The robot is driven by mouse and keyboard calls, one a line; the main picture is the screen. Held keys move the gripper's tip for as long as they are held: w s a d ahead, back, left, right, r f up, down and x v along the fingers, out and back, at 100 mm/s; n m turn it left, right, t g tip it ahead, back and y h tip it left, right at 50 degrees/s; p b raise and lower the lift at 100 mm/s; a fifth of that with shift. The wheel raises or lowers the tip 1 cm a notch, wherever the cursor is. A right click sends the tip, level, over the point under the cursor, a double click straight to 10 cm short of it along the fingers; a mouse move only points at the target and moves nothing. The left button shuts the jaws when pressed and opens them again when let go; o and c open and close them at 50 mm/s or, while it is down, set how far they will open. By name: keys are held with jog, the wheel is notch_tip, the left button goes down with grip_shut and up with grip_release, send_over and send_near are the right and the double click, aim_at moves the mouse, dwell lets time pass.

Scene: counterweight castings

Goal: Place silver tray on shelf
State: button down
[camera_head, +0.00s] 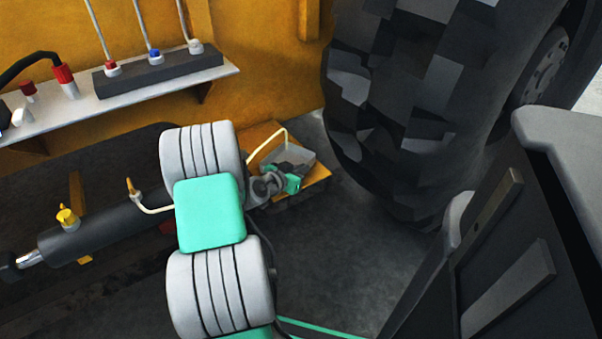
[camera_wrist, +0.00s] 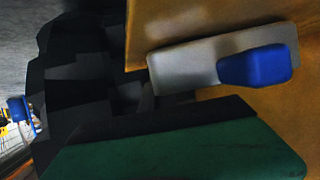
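A pale shelf (camera_head: 75,118) runs along the yellow wall at the upper left. I cannot make out the silver tray for certain. A grey flat-topped piece (camera_head: 293,152) shows by the yellow step beyond my arm, but I cannot tell what it is. My arm's far end, with a small teal part (camera_head: 293,184), is low by that step, to the right of and below the shelf. My gripper's fingers are hidden there and not distinct in the wrist view. The wrist view shows a grey plate (camera_wrist: 185,66) with a blue block (camera_wrist: 255,66) against a yellow surface.
A dark block (camera_head: 160,70) with hose couplings and a red-capped fitting (camera_head: 65,80) take up much of the shelf. A large tyre (camera_head: 410,110) stands to the right. A dark cylinder (camera_head: 95,232) lies below the shelf. The wrist view has a dark green panel (camera_wrist: 190,152) close by.

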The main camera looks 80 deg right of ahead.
jog(key=shift+r, duration=0.1)
jog(key=c, duration=2.1)
grip_release()
jog(key=shift+f, duration=0.25)
jog(key=shift+c, duration=0.2)
jog(key=o, duration=0.5)
jog(key=shift+c, duration=0.2)
jog(key=shift+r, duration=0.15)
jog(key=shift+r, duration=0.2)
jog(key=p+v, duration=0.3)
jog(key=v, duration=0.9)
jog(key=shift+f, duration=0.2)
